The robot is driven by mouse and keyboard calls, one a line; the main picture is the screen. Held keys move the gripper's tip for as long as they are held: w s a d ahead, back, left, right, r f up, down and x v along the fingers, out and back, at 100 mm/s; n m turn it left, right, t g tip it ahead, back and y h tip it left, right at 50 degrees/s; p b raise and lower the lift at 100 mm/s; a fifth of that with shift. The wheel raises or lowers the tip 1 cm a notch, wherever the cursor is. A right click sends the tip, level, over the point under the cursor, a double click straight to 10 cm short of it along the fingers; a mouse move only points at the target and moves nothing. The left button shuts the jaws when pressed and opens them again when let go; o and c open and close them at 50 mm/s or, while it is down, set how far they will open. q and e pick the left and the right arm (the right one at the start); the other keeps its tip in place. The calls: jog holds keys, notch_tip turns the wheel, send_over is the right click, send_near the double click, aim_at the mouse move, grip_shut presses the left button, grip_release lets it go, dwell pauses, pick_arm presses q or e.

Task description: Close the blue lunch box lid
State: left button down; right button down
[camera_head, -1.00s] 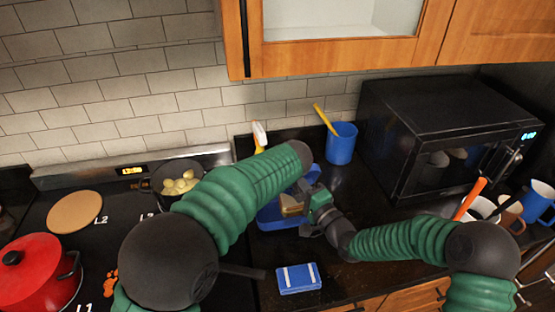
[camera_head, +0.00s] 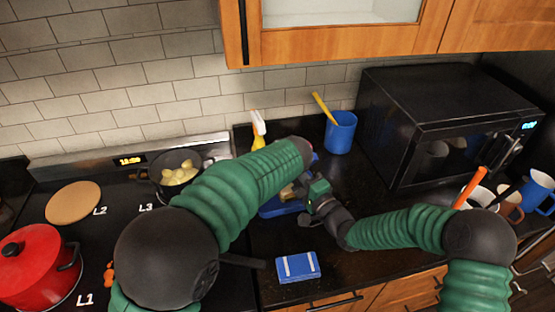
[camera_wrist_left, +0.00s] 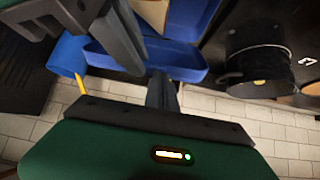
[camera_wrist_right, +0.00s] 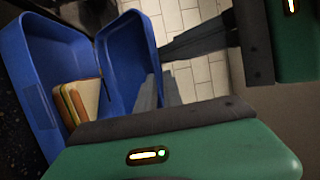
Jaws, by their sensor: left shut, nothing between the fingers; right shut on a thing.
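The blue lunch box (camera_head: 272,212) stands open on the dark counter, partly covered by my arms. In the right wrist view its base (camera_wrist_right: 30,65) holds a sandwich (camera_wrist_right: 82,105), and its lid (camera_wrist_right: 130,50) stands raised beside the base. My right gripper (camera_wrist_right: 157,92) is shut on the lid's edge, though the exact contact is hard to see. My left gripper (camera_wrist_left: 162,92) is shut and empty, close to the blue lunch box (camera_wrist_left: 175,62) in the left wrist view. In the head view my left forearm hides that gripper.
A blue cup (camera_head: 341,132) and a spray bottle (camera_head: 259,130) stand behind the box. A microwave (camera_head: 445,125) is at right, a pot of pale food (camera_head: 180,176) at left. A small blue case (camera_head: 298,266) lies in front, with bare counter around it.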

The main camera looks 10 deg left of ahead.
pick_arm(q)
jog(key=shift+s+d+f, duration=0.25)
jog(key=shift+s+f, duration=0.05)
jog(key=shift+f, duration=0.25)
pick_arm(e)
jog(key=shift+w+r, duration=0.1)
jog(key=shift+r, duration=0.55)
jog(key=c, duration=1.6)
grip_release()
pick_arm(q)
jog(key=shift+w+a+r, duration=0.1)
jog(key=shift+r, duration=0.05)
pick_arm(e)
jog(key=shift+o, duration=0.5)
jog(key=shift+f, duration=0.15)
pick_arm(q)
jog(key=shift+a+r, duration=0.1)
jog(key=shift+r, duration=0.1)
pick_arm(e)
jog(key=shift+f, duration=0.25)
